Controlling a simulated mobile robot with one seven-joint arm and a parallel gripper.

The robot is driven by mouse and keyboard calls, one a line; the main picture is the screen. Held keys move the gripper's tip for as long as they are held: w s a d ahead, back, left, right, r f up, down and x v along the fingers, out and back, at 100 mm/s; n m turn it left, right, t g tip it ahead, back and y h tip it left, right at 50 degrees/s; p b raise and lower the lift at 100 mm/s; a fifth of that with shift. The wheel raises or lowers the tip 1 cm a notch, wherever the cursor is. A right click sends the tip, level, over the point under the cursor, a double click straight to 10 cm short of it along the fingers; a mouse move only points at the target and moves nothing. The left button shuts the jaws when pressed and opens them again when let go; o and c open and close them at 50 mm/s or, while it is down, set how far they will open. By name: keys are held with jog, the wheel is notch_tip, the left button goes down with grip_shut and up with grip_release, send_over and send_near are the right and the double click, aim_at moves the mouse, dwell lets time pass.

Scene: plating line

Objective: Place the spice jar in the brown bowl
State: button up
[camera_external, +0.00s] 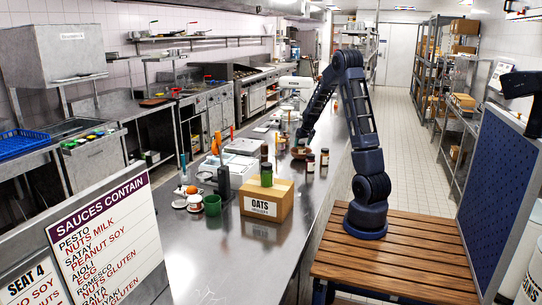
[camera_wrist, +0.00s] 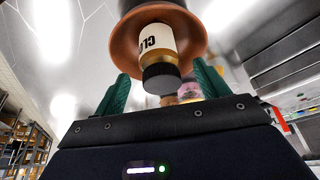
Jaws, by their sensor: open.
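The spice jar (camera_wrist: 158,42), with a dark cap and a cream label reading "CLO", is in the wrist view, cap toward the camera. It appears within the brown bowl (camera_wrist: 201,35), whose rim curves around it; where its base rests is hidden. My gripper (camera_wrist: 160,85) is open, its green fingers apart on either side of the cap, with visible gaps. In the external view the brown bowl (camera_external: 301,153) is on the steel counter, directly under my gripper (camera_external: 302,144). The jar inside the bowl cannot be made out there.
Two dark-lidded jars (camera_external: 310,163) (camera_external: 324,157) stand close by the bowl's right. The counter's near end is clear.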

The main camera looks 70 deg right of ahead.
jog(key=v, duration=0.7)
jog(key=a+r+n+y, duration=0.1)
jog(key=a+r, duration=0.3)
jog(key=a, duration=0.6)
jog(key=a+r+n+t, duration=0.15)
jog(key=a+r, duration=0.35)
jog(key=a, duration=0.6)
jog(key=a+r+n+y, duration=0.15)
jog(key=a+r, duration=0.25)
jog(key=a, duration=0.6)
jog(key=s+a+r+n, duration=0.1)
jog(key=s+a+n, duration=0.4)
jog(key=s+a, duration=1.3)
jog(key=shift+s+a+r+y, duration=0.2)
jog(key=shift+a+y, duration=0.15)
jog(key=shift+a, duration=0.35)
